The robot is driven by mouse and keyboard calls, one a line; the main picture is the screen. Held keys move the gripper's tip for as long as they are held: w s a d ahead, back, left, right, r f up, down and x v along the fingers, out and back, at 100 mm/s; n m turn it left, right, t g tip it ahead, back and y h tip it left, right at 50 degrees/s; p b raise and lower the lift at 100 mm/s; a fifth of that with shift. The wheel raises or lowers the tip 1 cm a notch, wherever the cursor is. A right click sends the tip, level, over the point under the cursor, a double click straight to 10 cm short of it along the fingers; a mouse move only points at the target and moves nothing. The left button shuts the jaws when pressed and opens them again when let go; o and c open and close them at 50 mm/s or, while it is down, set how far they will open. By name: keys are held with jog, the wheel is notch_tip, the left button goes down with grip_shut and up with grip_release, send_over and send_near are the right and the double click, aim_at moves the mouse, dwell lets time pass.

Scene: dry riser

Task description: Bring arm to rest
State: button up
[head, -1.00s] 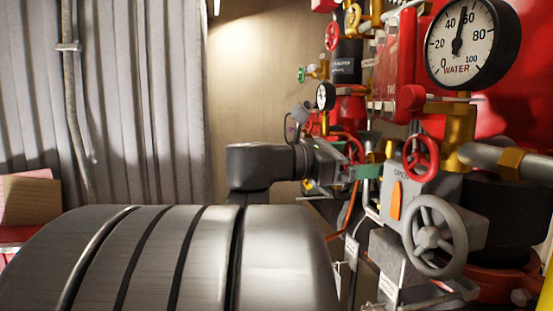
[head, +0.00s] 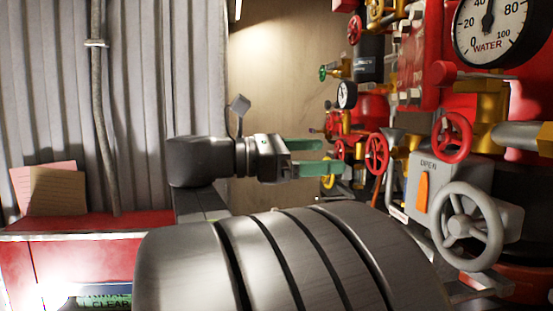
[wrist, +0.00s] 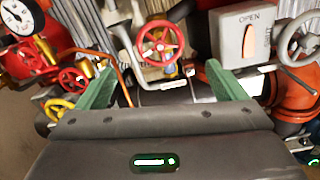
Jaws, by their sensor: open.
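My gripper (head: 318,158) is near the middle of the head view, with two green fingers spread apart and pointing right toward the valves. Nothing shows between the fingers. In the wrist view the green fingers of my gripper (wrist: 160,85) stand wide apart, with red-wheeled valves and piping beyond them. My arm comes in from the left behind a large grey ribbed arm link that fills the bottom middle of the head view. That link hides the lower part of the scene.
A grey handwheel (head: 463,227), a grey box with an orange lever (head: 422,192), red handwheels (head: 376,154) and a water gauge (head: 489,27) crowd the right side. A red cabinet (head: 70,250) with a pinkish paper (head: 47,188) stands left. The wooden wall (head: 275,80) behind is bare.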

aim_at(373, 153)
jog(key=shift+a, duration=0.35)
jog(key=shift+d, duration=0.15)
jog(key=shift+w+d+p, duration=0.15)
jog(key=shift+d+p, duration=0.4)
jog(key=shift+d, duration=1.7)
jog(key=shift+w+d+p, duration=0.2)
jog(key=shift+d+p, duration=0.3)
jog(key=shift+d, duration=1.75)
jog(key=shift+w+d+p, duration=0.15)
jog(key=shift+d+p, duration=0.4)
jog(key=shift+d, duration=1.7)
jog(key=shift+a, duration=0.1)
